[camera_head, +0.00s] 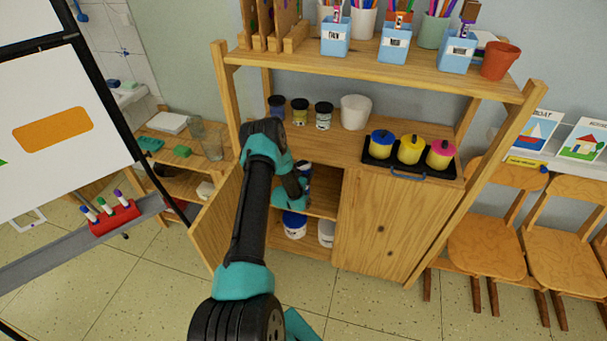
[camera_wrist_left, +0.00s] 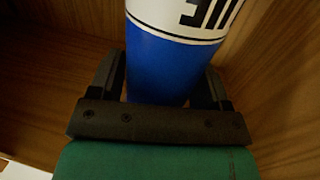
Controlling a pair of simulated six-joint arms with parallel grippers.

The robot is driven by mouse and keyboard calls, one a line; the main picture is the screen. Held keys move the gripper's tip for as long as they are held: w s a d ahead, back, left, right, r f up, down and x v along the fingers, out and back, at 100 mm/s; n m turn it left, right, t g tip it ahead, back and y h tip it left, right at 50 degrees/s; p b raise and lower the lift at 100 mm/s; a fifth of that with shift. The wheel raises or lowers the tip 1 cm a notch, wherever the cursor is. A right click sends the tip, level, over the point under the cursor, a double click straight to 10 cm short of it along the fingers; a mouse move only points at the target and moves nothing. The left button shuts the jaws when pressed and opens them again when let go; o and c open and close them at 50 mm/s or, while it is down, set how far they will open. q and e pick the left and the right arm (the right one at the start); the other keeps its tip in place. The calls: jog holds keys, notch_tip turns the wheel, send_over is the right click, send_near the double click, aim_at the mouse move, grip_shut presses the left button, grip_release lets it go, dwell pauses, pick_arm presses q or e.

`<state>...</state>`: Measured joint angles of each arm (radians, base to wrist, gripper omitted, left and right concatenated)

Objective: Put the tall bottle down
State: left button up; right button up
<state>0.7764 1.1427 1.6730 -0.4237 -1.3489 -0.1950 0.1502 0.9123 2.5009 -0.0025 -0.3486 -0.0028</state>
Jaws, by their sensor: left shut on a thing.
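The tall bottle (camera_wrist_left: 170,70) is blue with a white label bearing large black letters. It fills the middle of the left wrist view, and its top and base are out of that frame. My left gripper (camera_wrist_left: 162,88) has one finger on each side of it and is shut on it. In the head view my left gripper (camera_head: 300,180) reaches into the open left side of the wooden cabinet, just above its inner shelf (camera_head: 323,196). The arm hides most of the bottle there, and I cannot tell whether its base touches the shelf. My right gripper is not in view.
The open cabinet door (camera_head: 217,222) stands left of my arm. A blue-lidded tub (camera_head: 294,224) and a white tub (camera_head: 326,233) stand below the shelf. Jars, a white pot (camera_head: 355,112) and a black tray (camera_head: 378,161) with lidded pots stand on the cabinet top.

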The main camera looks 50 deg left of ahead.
pick_arm(q)
jog(key=shift+w+a, duration=0.5)
jog(key=shift+a, duration=0.1)
jog(key=shift+w+a+f, duration=0.15)
jog(key=shift+a+f, duration=0.05)
jog(key=shift+f, duration=0.7)
jog(key=shift+w+a+f, duration=0.1)
jog(key=shift+a+f, duration=0.05)
jog(key=shift+f, duration=0.85)
jog(key=o, duration=1.8)
jog(key=shift+f, duration=0.1)
jog(key=shift+c, duration=0.2)
